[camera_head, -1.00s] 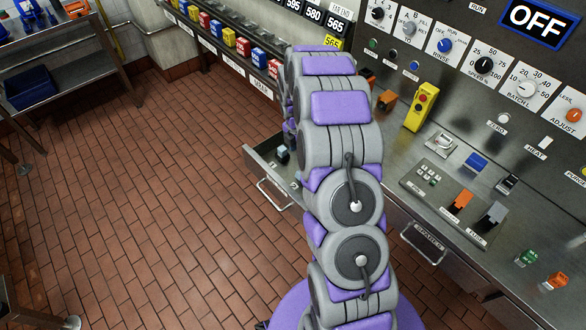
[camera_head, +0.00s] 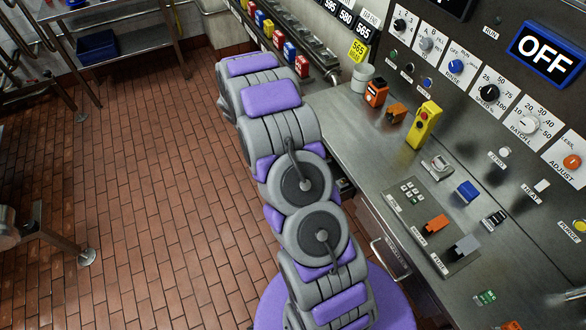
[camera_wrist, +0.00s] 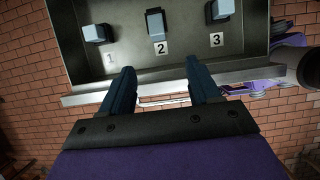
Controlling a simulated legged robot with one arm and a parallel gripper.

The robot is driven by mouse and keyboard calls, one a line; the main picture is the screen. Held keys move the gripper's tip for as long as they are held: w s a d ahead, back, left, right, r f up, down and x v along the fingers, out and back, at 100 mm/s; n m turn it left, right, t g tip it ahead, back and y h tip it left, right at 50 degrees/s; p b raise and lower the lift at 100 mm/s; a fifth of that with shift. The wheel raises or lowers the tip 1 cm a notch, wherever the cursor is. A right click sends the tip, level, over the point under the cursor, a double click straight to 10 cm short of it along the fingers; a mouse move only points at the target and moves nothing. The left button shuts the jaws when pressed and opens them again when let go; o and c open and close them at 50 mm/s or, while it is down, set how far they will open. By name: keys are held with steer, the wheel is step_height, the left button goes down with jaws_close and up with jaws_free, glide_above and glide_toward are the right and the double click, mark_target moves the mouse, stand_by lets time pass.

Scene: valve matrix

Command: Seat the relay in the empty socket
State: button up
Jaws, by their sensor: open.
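In the wrist view, an open metal drawer (camera_wrist: 180,72) holds three small dark blocks with pale tops, at the numbers 1 (camera_wrist: 97,33), 2 (camera_wrist: 156,22) and 3 (camera_wrist: 221,10). They look like relays. My gripper (camera_wrist: 161,74) is open and empty, its two fingers apart over the drawer's near wall, short of the blocks. In the head view, a grey socket plate (camera_head: 450,262) on the counter carries an orange block (camera_head: 434,228), a grey block (camera_head: 464,248) and a bare spot with several small pale contacts (camera_head: 411,191). My arm hides the gripper and most of the drawer there.
A yellow control box (camera_head: 424,125), an orange device (camera_head: 376,92) and a blue block (camera_head: 467,192) stand on the steel counter (camera_head: 365,150). A closed drawer handle (camera_head: 390,262) sticks out at the front.

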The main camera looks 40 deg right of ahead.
steer(key=x, duration=0.4)
steer(key=b+x, duration=0.1)
steer(key=x, duration=0.4)
steer(key=d+b+x, duration=0.1)
steer(key=x, duration=0.4)
steer(key=shift+w+r, duration=0.15)
steer(key=shift+d, duration=0.35)
steer(key=shift+a, duration=0.55)
steer(key=c, duration=0.6)
steer(key=shift+d, duration=0.3)
jaws_close()
